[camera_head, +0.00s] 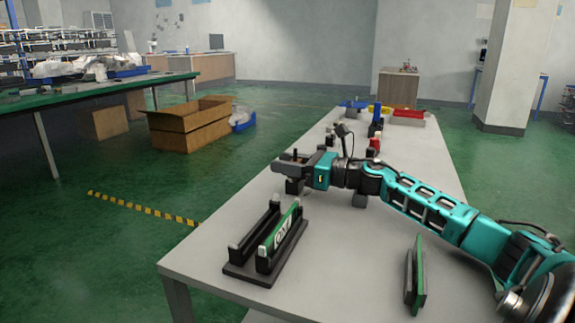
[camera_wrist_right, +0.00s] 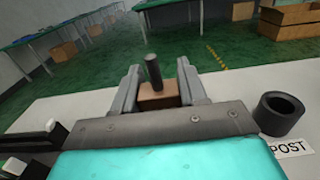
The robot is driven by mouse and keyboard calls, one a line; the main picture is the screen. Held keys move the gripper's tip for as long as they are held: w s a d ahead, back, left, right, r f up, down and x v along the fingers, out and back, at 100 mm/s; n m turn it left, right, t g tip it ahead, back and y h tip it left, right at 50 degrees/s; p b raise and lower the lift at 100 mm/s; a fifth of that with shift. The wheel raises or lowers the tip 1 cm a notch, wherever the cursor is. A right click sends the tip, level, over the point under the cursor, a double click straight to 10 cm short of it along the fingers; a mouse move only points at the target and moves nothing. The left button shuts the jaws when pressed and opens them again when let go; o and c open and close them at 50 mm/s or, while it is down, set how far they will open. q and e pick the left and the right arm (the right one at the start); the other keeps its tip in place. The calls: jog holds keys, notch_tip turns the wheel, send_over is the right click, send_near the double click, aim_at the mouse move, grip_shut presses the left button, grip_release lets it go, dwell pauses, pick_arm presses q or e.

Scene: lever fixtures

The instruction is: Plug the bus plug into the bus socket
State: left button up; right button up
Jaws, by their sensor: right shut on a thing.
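My right gripper (camera_head: 283,163) reaches in from the right over the middle of the table. In the right wrist view my right gripper (camera_wrist_right: 159,92) is shut on a brown block with a dark upright peg (camera_wrist_right: 158,94), which may be the bus plug. A dark block (camera_head: 294,186) shows just below the fingers in the head view; I cannot tell whether it is held or on the table. A dark hollow cylinder (camera_wrist_right: 281,112) stands to the right of the fingers, beside a label reading POST (camera_wrist_right: 290,148). I cannot identify the bus socket. My left gripper is out of view.
A dark rack with white-tipped posts and a green lettered panel (camera_head: 278,240) stands at the table's near left. A green-and-dark upright panel (camera_head: 416,276) is at near right. Several coloured fixtures and a red bin (camera_head: 408,114) are at the far end. The table (camera_head: 350,255) is bare between the near panels.

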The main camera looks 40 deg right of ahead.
jog(key=shift+a+f, duration=0.1)
jog(key=shift+f, duration=0.3)
